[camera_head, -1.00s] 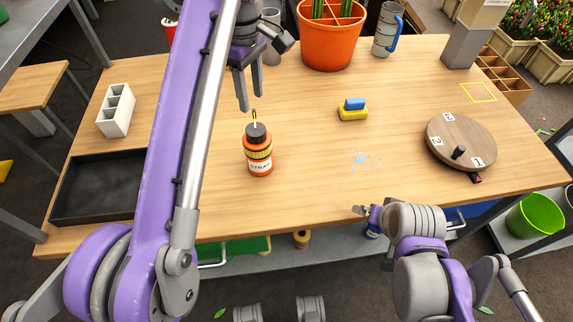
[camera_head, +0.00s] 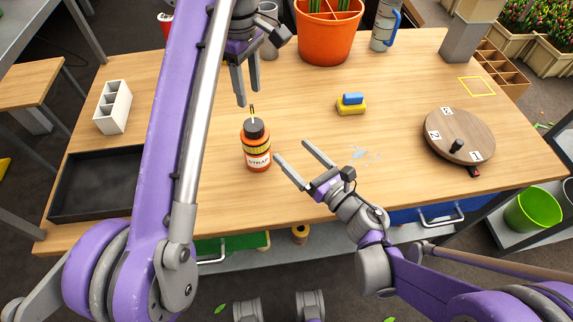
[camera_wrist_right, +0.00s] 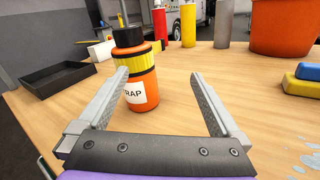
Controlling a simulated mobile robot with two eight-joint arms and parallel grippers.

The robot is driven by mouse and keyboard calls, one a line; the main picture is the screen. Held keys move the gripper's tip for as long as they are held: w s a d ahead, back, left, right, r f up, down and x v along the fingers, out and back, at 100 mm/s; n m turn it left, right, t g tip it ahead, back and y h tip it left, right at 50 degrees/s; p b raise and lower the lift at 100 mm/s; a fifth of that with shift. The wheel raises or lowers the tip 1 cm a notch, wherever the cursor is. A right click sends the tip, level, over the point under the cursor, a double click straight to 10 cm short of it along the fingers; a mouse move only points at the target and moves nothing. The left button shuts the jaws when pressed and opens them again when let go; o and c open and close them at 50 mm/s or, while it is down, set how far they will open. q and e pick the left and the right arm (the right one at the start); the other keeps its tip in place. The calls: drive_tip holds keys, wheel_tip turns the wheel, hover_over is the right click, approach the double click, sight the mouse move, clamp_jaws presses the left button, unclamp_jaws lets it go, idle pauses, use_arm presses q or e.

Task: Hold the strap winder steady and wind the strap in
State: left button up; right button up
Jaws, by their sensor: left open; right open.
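The strap winder (camera_head: 256,150) is an orange bottle-like body with a black cap, a yellow band and a white label reading STRAP.
A black tray (camera_head: 97,212) and a white divided box (camera_head: 113,106) lie left. A blue and yellow sponge (camera_head: 351,106), a water spill (camera_head: 362,154) and a round wooden turntable (camera_head: 470,132) are right. An orange pot (camera_head: 325,45) stands behind.

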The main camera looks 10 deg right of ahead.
sight(254, 143)
drive_tip(key=a+n, duration=0.1)
drive_tip(key=s+f+n+g+y, duration=0.1)
drive_tip(key=a+n, duration=0.1)
drive_tip(key=shift+s+a+f+n+y, duration=0.15)
drive_tip(key=shift+s+a+n+y, duration=0.1)
drive_tip(key=shift+a+n+y, duration=0.05)
drive_tip(key=shift+a+f+g, duration=0.1)
drive_tip(key=shift+a+g, duration=0.2)
drive_tip(key=shift+a, duration=0.05)
drive_tip(key=x, duration=1)
drive_tip(key=shift+w, duration=0.15)
drive_tip(key=c, duration=1.5)
drive_tip(key=shift+c, duration=0.2)
